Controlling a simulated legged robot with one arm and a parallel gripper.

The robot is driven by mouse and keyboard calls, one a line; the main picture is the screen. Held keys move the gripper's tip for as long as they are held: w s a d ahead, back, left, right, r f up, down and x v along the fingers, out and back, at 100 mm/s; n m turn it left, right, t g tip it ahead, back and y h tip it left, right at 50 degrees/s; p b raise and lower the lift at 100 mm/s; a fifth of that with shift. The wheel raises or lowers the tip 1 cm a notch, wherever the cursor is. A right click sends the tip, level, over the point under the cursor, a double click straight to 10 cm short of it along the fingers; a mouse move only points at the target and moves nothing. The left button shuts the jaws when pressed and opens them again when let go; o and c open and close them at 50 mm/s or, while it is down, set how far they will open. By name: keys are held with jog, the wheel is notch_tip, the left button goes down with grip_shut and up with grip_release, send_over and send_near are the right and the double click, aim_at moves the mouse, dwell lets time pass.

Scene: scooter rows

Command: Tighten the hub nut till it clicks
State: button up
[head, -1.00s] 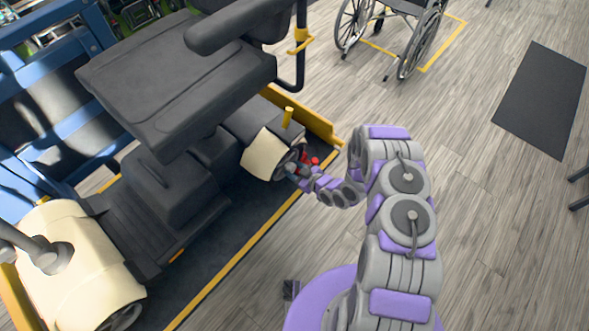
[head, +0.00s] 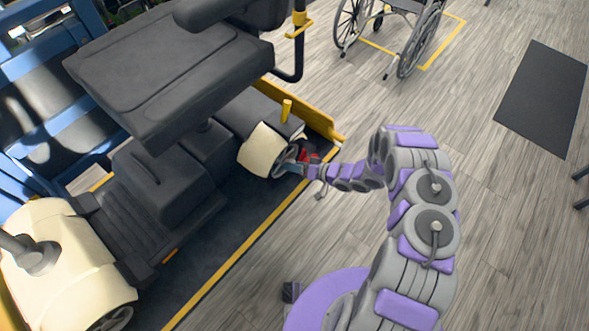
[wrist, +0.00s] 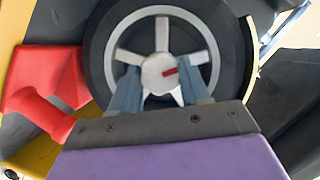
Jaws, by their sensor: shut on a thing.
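The scooter's near rear wheel (head: 281,160) sits under a cream fender, and my gripper (head: 291,165) reaches its outer side from the right. In the wrist view the wheel (wrist: 97,60) faces me, with pale spokes inside a dark tyre. The round, light grey hub nut (wrist: 157,75) with a red mark is at its centre. My gripper (wrist: 160,92) has its two blue-grey fingers on either side of the nut, shut on it. The red mark tilts slightly up to the right. The fingertips partly cover the spokes; exact contact on the nut is hard to see.
A red part (wrist: 45,85) lies close left of my gripper in the wrist view. A yellow peg (head: 287,109) stands above the fender. The platform's yellow edge (head: 235,245) runs below the wheel. Open wood floor lies right, with a wheelchair (head: 405,35) and dark mat (head: 543,98).

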jog(key=shift+d+f+m+g+y+b, duration=0.1)
jog(key=shift+f+m+g+y+b, duration=0.2)
jog(key=shift+m+b, duration=0.6)
jog(key=shift+w+r, duration=0.1)
jog(key=shift+r, duration=0.1)
jog(key=o, duration=1)
jog(key=shift+o, duration=0.2)
jog(key=p+v, duration=0.2)
jog(key=v, duration=1.5)
jog(key=shift+d+f+p, duration=0.25)
jog(key=shift+d+p, duration=0.05)
jog(key=shift+p, duration=0.1)
